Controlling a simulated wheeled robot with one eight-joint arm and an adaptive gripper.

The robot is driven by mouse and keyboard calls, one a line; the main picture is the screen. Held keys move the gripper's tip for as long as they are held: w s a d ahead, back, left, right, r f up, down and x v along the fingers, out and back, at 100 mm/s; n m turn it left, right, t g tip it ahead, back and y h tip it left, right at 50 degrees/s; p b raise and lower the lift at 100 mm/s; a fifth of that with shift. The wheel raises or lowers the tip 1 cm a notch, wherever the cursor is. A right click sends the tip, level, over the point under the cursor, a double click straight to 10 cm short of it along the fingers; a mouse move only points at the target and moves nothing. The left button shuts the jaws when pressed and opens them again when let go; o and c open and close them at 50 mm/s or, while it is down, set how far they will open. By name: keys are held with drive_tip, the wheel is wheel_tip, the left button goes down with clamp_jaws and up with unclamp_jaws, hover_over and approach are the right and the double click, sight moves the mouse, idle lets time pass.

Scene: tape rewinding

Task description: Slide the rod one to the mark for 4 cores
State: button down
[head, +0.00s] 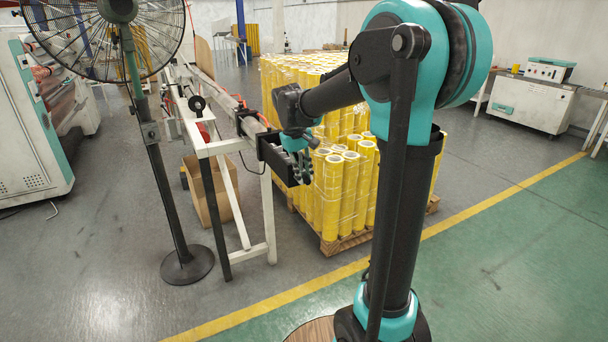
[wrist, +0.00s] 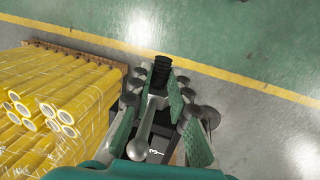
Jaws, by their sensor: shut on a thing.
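My gripper (head: 297,160) is at the black end box (head: 275,155) of the white frame in the head view. In the wrist view my gripper (wrist: 155,105) has its teal-padded fingers on either side of a grey metal rod (wrist: 144,130) with a rounded end and a black ribbed grip (wrist: 161,72). It is shut on this rod. A white number 3 (wrist: 153,152) shows on the dark plate beside the rod's rounded end. The mark for 4 is not visible in either view. In the head view my gripper hides most of the rod.
Wrapped yellow cores (head: 335,195) stand on a wooden pallet (head: 345,241) just behind and right of my gripper; they also show in the wrist view (wrist: 60,90). A black fan (head: 125,60) and a cardboard box (head: 208,190) are at left. Green floor (head: 520,250) is clear at right.

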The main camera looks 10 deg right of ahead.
drive_tip(key=s, duration=0.1)
drive_tip(key=s+d, duration=0.1)
drive_tip(key=s, duration=0.2)
drive_tip(key=shift+s+d, duration=0.25)
drive_tip(key=shift+s, duration=0.05)
drive_tip(key=c, duration=1.4)
unclamp_jaws()
drive_tip(key=shift+c, duration=0.2)
drive_tip(key=shift+r, duration=0.1)
wheel_tip(320, 180, up, 12)
drive_tip(key=a, duration=0.2)
drive_tip(key=shift+s, duration=0.35)
drive_tip(key=shift+a+f, duration=0.1)
drive_tip(key=shift+f, duration=0.1)
